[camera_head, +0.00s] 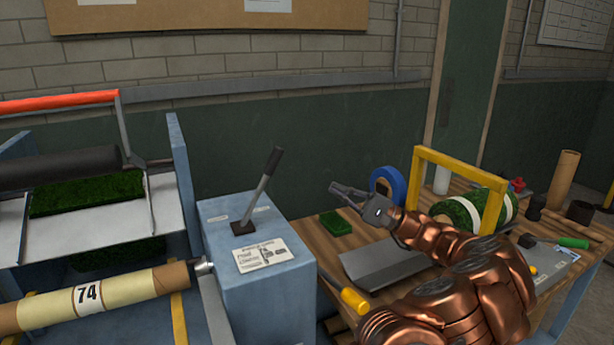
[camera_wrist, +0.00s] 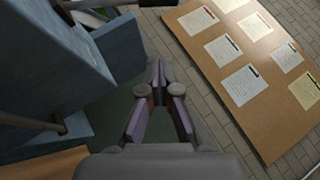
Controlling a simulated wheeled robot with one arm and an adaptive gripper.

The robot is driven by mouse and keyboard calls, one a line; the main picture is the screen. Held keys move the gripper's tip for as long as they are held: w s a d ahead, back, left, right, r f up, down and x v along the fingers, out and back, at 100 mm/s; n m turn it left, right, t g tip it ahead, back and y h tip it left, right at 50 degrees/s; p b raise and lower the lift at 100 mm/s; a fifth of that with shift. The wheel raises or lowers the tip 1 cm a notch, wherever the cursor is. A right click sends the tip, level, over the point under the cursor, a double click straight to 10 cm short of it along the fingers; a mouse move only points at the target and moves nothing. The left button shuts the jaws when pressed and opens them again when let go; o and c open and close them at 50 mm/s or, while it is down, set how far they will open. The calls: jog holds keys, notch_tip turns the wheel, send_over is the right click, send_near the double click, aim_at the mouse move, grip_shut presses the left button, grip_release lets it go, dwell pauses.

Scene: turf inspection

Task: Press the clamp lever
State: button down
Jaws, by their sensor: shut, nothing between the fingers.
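The clamp lever (camera_head: 265,180), a grey rod with a black grip, rises from a slot on top of the blue box (camera_head: 262,290) and tilts up to the right. In the wrist view a dark rod (camera_wrist: 30,122) at the left edge, over a blue surface, appears to be this lever. My gripper (camera_head: 335,190) is to the right of the lever, apart from it, above the wooden table's left end. Its fingers point left towards the lever's side in the head view. In the wrist view my gripper (camera_wrist: 158,68) is shut with its tips together and empty.
A blue upright panel (camera_head: 180,185) and a roll marked 74 (camera_head: 85,299) are left of the box. The table at right holds a green turf piece (camera_head: 342,222), a blue tape roll (camera_head: 388,184) and a yellow frame (camera_head: 417,180). Space between lever and gripper is clear.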

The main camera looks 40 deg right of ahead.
aim_at(262, 186)
jog(key=s+a+p+x, duration=0.1)
jog(key=x, duration=0.5)
jog(key=s+a+p+x, duration=0.1)
jog(key=p+x, duration=0.1)
jog(key=x, duration=0.4)
jog(key=shift+w+a+r, duration=0.15)
jog(key=shift+w+r, duration=0.1)
jog(key=shift+r, duration=0.15)
jog(key=shift+a+r, duration=0.1)
jog(key=shift+a, duration=0.05)
